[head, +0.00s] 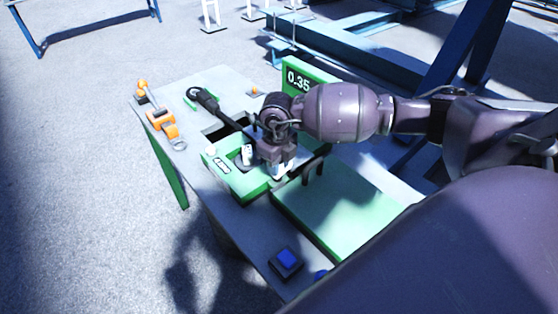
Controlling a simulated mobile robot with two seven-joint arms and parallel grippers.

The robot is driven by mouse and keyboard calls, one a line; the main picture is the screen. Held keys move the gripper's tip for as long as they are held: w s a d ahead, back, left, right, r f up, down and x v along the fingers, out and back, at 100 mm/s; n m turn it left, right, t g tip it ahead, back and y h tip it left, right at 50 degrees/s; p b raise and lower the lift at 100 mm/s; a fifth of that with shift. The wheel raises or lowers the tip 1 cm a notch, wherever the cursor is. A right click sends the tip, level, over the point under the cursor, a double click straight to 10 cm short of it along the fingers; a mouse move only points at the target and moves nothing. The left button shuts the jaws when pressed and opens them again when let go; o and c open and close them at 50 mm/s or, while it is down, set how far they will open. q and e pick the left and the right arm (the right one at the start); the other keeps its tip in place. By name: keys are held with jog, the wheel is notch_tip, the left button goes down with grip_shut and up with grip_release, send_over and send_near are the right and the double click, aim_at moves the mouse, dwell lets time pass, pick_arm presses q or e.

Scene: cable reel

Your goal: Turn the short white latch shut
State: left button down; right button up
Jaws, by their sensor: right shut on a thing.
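My right gripper (279,166) reaches in from the right over the green fixture (232,182) on the table. Its fingers point down and are shut on a small white piece, which looks like the short white latch (279,172). The arm and fingers hide most of it, and its exact angle cannot be told. A second white upright piece (247,154) stands just left of the gripper on the same fixture, apart from the fingers. My left gripper is not in view.
A black-handled tool (207,101) lies behind the fixture. Orange parts (160,122) sit at the table's left end. A flat green plate (335,205) lies to the right, with a blue button (287,258) near the front edge. A green sign (298,80) stands behind.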

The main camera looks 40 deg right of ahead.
jog(key=shift+r+m, duration=0.1)
jog(key=shift+m, duration=0.5)
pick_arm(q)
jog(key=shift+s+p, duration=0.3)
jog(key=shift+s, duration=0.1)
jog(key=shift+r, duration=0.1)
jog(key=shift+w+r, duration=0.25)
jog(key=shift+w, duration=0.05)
pick_arm(e)
jog(key=shift+m, duration=0.3)
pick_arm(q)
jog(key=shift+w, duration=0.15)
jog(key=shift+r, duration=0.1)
pick_arm(e)
jog(key=o, duration=0.9)
